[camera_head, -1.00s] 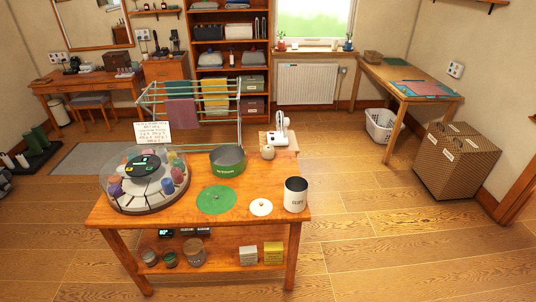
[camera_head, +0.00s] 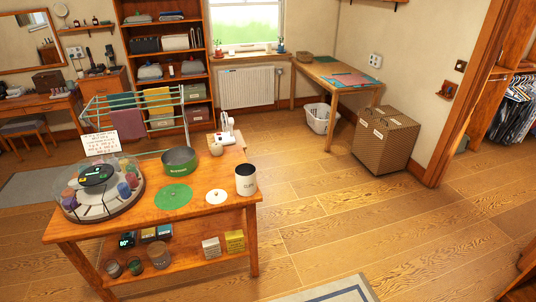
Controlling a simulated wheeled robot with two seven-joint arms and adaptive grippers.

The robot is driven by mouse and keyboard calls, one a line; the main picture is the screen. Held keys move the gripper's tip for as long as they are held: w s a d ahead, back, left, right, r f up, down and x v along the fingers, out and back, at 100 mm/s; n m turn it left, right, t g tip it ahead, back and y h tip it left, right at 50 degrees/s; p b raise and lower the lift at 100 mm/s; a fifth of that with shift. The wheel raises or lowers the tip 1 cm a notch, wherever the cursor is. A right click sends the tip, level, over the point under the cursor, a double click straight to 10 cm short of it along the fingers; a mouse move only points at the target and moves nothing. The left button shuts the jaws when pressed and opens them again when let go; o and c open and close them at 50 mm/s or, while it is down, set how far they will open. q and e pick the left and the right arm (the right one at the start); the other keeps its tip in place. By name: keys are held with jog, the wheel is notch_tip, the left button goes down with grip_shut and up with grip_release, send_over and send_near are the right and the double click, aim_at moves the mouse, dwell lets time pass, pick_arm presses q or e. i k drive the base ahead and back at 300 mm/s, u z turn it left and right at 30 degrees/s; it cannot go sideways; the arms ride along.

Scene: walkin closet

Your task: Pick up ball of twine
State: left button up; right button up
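A small beige round thing, which looks like the ball of twine (camera_head: 216,149), sits at the back right of the wooden table (camera_head: 140,222). It is just right of the green pot (camera_head: 180,160) and in front of a white device (camera_head: 227,131). It is too small to make out any strands. Neither of my grippers is in view.
A white canister (camera_head: 246,180), a green disc (camera_head: 173,197), a white lid (camera_head: 217,196) and a round carousel (camera_head: 98,187) share the tabletop. A drying rack (camera_head: 150,112) stands behind. The floor right of the table is open, up to a wicker hamper (camera_head: 386,140).

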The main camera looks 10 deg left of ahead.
aim_at(217, 149)
jog(key=z, duration=0.75)
jog(key=i, duration=0.75)
jog(key=u, duration=0.35)
